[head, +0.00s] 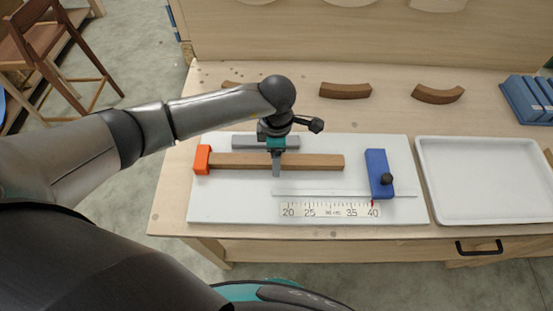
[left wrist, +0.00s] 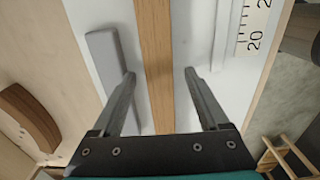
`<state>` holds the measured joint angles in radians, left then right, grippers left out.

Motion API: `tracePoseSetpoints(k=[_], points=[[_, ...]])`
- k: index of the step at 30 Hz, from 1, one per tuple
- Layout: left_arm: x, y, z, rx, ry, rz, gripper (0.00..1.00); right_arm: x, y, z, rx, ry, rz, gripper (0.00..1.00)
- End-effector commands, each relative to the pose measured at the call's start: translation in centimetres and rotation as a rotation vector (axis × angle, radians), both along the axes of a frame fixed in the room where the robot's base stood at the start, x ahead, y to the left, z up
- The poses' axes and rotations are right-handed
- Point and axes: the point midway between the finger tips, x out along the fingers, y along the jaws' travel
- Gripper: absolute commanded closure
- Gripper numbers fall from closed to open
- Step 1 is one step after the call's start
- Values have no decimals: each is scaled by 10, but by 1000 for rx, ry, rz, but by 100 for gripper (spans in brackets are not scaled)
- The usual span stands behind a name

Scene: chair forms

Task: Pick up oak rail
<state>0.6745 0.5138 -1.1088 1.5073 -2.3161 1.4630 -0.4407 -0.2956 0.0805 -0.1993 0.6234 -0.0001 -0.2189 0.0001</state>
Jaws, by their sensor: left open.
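The oak rail (head: 315,162) is a straight wooden bar lying lengthwise on a white board, its left end against an orange stop (head: 202,159). My left gripper (head: 276,168) is above the middle of the rail, pointing down. In the left wrist view the rail (left wrist: 155,60) runs between the two open fingers of the left gripper (left wrist: 158,80), with a gap on each side. The fingers hide a short part of the rail in the head view. My right gripper is not in view.
A grey bar (head: 245,142) lies just behind the rail. A blue sliding block (head: 377,165) with a black knob stands right, above a ruler scale (head: 330,209). A white tray (head: 480,212) is at the right. Curved wooden pieces (head: 345,91) lie at the back.

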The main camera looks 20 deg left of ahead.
Motion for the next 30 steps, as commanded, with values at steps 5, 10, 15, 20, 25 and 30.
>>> tracePoseSetpoints(k=[5, 10, 15, 20, 25, 30], points=[[0, 0, -7, 0, -1, 0, 22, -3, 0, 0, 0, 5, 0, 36], [0, 0, -7, 0, -1, 0, 25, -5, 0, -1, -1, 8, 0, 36], [0, 0, -6, 0, -1, 0, 44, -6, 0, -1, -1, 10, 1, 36], [0, 0, -6, 0, -1, 0, 62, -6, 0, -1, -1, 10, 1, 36], [0, 0, -6, 0, -1, 0, 81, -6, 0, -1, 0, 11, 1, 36], [0, 0, -6, 0, -1, 0, 100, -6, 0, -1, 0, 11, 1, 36]])
